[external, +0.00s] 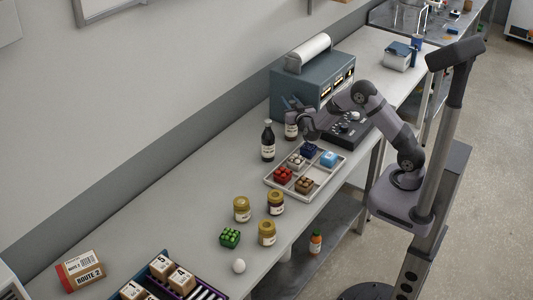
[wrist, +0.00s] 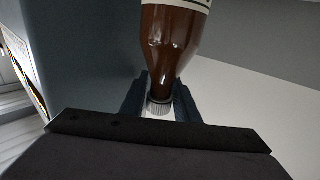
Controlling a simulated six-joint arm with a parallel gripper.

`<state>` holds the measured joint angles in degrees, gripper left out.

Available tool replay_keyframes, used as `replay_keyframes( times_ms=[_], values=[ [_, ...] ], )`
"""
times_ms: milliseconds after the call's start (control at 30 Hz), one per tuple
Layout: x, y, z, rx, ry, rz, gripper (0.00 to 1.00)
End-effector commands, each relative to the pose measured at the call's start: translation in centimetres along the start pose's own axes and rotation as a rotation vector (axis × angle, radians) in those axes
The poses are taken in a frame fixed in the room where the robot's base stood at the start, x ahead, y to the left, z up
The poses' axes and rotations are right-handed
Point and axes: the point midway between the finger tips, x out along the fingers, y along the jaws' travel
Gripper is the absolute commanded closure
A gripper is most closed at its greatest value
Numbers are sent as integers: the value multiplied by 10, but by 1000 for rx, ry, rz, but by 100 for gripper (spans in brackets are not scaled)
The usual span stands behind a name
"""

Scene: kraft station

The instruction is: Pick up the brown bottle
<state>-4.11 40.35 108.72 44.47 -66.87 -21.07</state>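The brown bottle (wrist: 175,40) fills the upper middle of the wrist view, its grey cap pointing down the picture and part of a pale label at the top edge. In the external view a brown bottle (external: 291,131) with a pale label stands on the bench, its top hidden by my gripper (external: 293,106). In the wrist view my gripper's dark blue fingers (wrist: 161,103) are apart, one on each side of the bottle's neck and cap. Pale background shows between them around the cap. I see no clear grip on the bottle.
A darker bottle (external: 268,143) stands close to the left. A blue-grey machine (external: 290,90) is behind, and a black control panel (external: 352,128) is to the right. A divided tray (external: 318,183) with coloured blocks lies in front. Several jars (external: 242,210) stand farther left.

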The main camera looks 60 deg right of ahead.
Motion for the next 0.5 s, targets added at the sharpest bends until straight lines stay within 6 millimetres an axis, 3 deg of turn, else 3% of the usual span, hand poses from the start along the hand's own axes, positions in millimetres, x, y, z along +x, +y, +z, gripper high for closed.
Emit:
replay_keyframes(
  times_ms=[333, 467, 500],
  values=[
    [8, 0, 1, -1, -1, 0, 72],
    [8, 0, 1, -1, -1, 0, 100],
    [8, 0, 1, -1, 0, 0, 100]
  ],
)
